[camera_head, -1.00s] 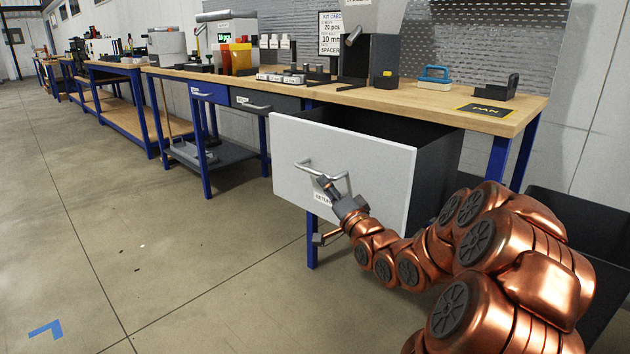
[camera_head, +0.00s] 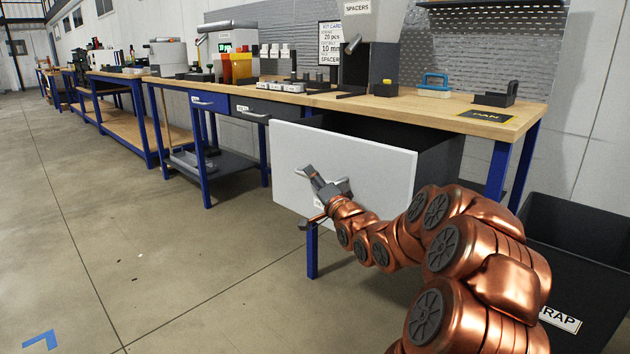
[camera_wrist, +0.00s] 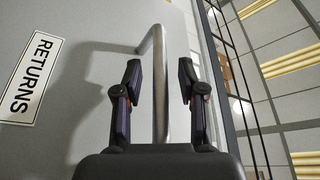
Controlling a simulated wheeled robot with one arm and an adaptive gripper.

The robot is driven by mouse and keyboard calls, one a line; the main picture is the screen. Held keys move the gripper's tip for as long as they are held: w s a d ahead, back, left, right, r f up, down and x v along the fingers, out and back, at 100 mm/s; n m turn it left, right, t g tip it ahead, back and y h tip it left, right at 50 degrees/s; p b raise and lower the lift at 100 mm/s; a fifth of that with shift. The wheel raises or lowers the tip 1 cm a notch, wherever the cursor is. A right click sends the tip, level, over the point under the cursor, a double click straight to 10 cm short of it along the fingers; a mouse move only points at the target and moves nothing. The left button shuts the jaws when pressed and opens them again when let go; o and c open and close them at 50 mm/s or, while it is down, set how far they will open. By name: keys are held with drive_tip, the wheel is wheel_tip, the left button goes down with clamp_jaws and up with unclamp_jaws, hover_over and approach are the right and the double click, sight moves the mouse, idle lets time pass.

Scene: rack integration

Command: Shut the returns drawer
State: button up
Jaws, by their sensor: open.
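The returns drawer (camera_head: 380,172) stands pulled out from under the wooden bench, its white front facing me and its dark side showing behind. In the wrist view its front (camera_wrist: 75,20) carries a RETURNS label (camera_wrist: 31,78) and a metal bar handle (camera_wrist: 158,85). My gripper (camera_head: 318,178) is in front of the drawer face and hides most of the handle in the head view. In the wrist view my gripper (camera_wrist: 160,80) is open, with one finger on each side of the handle bar. I cannot tell whether either finger touches it.
The wooden bench top (camera_head: 420,108) holds a blue-handled tool (camera_head: 433,85) and other items. A blue drawer (camera_head: 208,101) and a dark drawer (camera_head: 265,108) look shut. A black scrap bin (camera_head: 575,255) stands at right.

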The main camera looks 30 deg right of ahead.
clamp_jaws()
idle(0.6)
